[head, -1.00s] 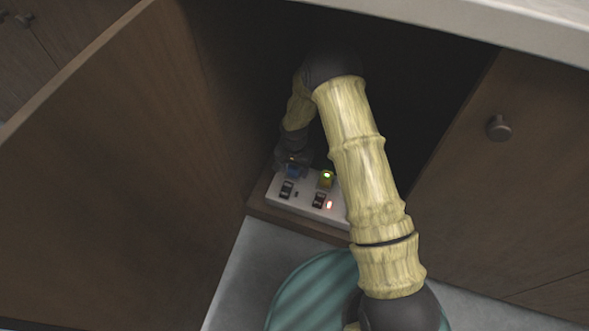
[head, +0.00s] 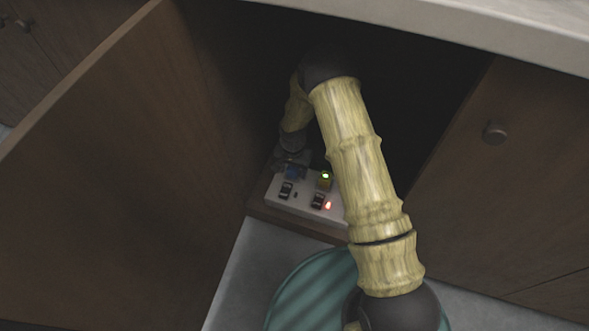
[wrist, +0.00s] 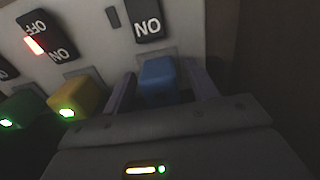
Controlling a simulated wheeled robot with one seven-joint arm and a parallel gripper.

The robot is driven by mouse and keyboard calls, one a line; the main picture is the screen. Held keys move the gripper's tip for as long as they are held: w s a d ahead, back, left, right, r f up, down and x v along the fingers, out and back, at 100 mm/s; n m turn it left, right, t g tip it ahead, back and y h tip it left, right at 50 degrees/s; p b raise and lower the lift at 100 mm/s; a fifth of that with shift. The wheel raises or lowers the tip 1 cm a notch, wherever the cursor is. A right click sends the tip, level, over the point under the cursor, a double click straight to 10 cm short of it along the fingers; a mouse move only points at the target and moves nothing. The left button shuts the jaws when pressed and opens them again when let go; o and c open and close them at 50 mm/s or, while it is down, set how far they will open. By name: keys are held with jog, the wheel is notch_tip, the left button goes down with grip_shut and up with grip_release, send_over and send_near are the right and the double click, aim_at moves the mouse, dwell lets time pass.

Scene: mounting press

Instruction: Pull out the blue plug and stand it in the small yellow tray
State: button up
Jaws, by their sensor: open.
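The blue plug (wrist: 158,80) sits in the white power strip, at the end of its row, and shows small in the head view (head: 294,172). My gripper (wrist: 163,88) is open, with one finger on each side of the blue plug; I cannot tell whether either finger touches it. In the head view my gripper (head: 292,160) is inside the dark cabinet, at the far left corner of the strip. The small yellow tray is not visible in either view.
The power strip (head: 306,205) has dark rocker switches, a red light and a yellow plug (wrist: 84,95) with a green light. A green plug (wrist: 22,112) is further left in the wrist view. The open cabinet door (head: 110,190) stands left; a teal round object (head: 300,295) is below.

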jog(key=shift+w, duration=0.1)
grip_shut()
jog(key=shift+r+p, duration=2.45)
jog(key=shift+r, duration=0.6)
jog(key=shift+a, duration=0.1)
jog(key=shift+r+p, duration=0.1)
jog(key=shift+p, duration=0.2)
